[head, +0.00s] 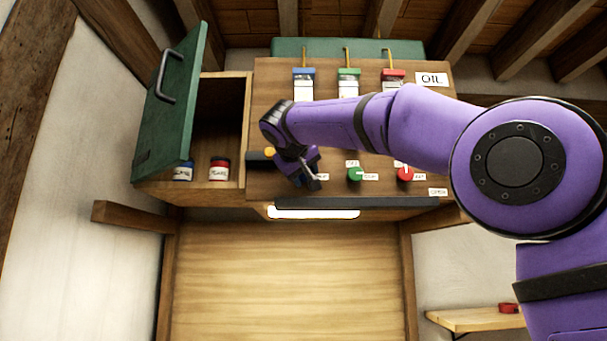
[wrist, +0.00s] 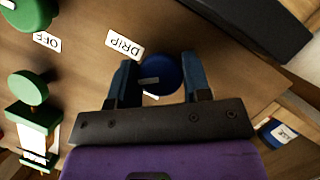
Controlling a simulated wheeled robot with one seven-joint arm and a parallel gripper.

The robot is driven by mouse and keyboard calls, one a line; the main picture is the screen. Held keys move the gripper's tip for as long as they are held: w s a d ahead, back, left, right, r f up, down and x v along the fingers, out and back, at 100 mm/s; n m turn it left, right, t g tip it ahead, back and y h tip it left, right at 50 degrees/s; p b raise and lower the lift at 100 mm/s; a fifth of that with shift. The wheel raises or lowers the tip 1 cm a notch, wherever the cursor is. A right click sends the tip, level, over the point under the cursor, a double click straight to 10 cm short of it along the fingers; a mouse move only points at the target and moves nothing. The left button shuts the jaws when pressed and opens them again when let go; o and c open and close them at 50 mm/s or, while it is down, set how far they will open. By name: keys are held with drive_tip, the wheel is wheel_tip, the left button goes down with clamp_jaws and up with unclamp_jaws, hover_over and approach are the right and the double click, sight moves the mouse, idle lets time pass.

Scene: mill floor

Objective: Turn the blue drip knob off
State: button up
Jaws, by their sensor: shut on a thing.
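In the wrist view the blue drip knob (wrist: 165,72) sits between the two fingers of my gripper (wrist: 161,82), which is shut on its sides. A pale pointer mark shows on the knob's left part. A label reading DRIP (wrist: 124,44) lies to the upper left of the knob, and one reading OFF (wrist: 47,42) lies farther left, near a green knob. In the head view my gripper (head: 308,174) is at the lower left of the wooden oil panel (head: 270,100) and hides the blue knob.
A green knob (head: 355,174) and a red knob (head: 405,173) sit to the right. Bottles with blue, green and red caps stand above.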

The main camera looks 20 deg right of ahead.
drive_tip(key=n+h, duration=0.2)
drive_tip(key=n, duration=0.2)
drive_tip(key=shift+h, duration=0.3)
drive_tip(key=shift+f+n+t+h, duration=0.1)
drive_tip(key=shift+n+t+h, duration=0.3)
drive_tip(key=shift+n, duration=0.65)
drive_tip(key=shift+n+t+h, duration=0.3)
drive_tip(key=shift+n+t, duration=0.1)
drive_tip(key=shift+n, duration=0.65)
drive_tip(key=o, duration=0.9)
drive_tip(key=shift+a, duration=0.1)
drive_tip(key=v, duration=1.1)
